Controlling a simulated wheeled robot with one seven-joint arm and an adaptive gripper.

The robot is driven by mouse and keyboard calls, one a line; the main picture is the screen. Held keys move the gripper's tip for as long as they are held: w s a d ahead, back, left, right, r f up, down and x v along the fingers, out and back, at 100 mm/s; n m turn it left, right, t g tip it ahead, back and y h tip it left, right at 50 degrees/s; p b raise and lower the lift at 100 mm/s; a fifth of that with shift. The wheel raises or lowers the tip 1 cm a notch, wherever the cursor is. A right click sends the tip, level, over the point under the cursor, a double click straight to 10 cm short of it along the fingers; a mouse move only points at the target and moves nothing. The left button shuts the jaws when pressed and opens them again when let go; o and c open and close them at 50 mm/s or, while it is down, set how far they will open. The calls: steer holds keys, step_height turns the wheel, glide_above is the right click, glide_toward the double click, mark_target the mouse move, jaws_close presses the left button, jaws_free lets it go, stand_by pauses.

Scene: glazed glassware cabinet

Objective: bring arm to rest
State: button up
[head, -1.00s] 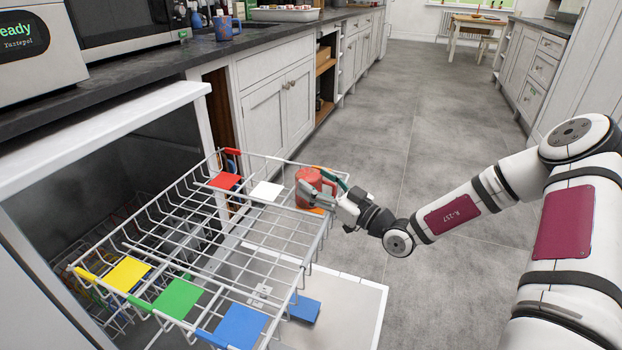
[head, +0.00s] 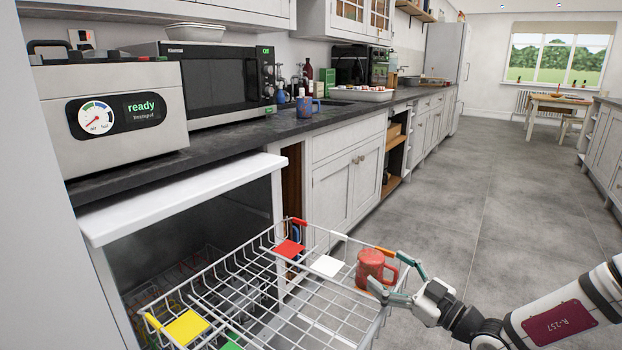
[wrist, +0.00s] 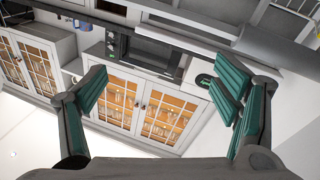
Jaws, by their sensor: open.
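My gripper (head: 392,283) is in the head view at the lower right, beside the red mug (head: 369,266). One finger overlaps the mug's lower edge in the picture; I cannot tell whether they touch. The mug stands upright at the right corner of the pulled-out white wire rack (head: 300,340). In the wrist view my gripper (wrist: 165,95) is open, its teal finger pads wide apart with nothing between them. The mug is not visible in that view. My forearm runs off the lower right of the head view.
The rack carries red (head: 289,249), white (head: 327,265) and yellow (head: 186,327) patches. A worktop (head: 240,140) with a toaster-like box (head: 115,105), microwave (head: 210,80) and blue mug (head: 307,107) lies behind. Grey floor (head: 480,220) is clear to the right. Glazed cabinet doors (wrist: 150,110) show in the wrist view.

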steer(key=s+a+r+n+g, duration=0.3)
steer(key=s+a+n+g, duration=0.3)
steer(key=n, duration=0.5)
steer(key=s+a+r+n+g, duration=0.35)
steer(key=s+n, duration=0.45)
steer(key=n, duration=0.3)
steer(key=s+a+r+n+g, duration=0.2)
steer(key=s+a+n+g, duration=0.3)
steer(key=n, duration=0.6)
steer(key=s+d+r+n+h, duration=0.3)
steer(key=s+d+n+h, duration=0.35)
steer(key=s+n, duration=0.65)
steer(key=s+d+r+n+h, duration=0.2)
steer(key=s+d+n+h, duration=0.45)
steer(key=s+n, duration=0.6)
step_height(320, 180, up, 31)
steer(key=w+d+n+t+p, duration=0.1)
steer(key=t+p, duration=0.3)
steer(key=p, duration=2.4)
steer(key=shift+w+d+n+p, duration=0.3)
steer(key=shift+w+n+p, duration=0.15)
steer(key=shift+n, duration=0.4)
steer(key=shift+w+f, duration=0.1)
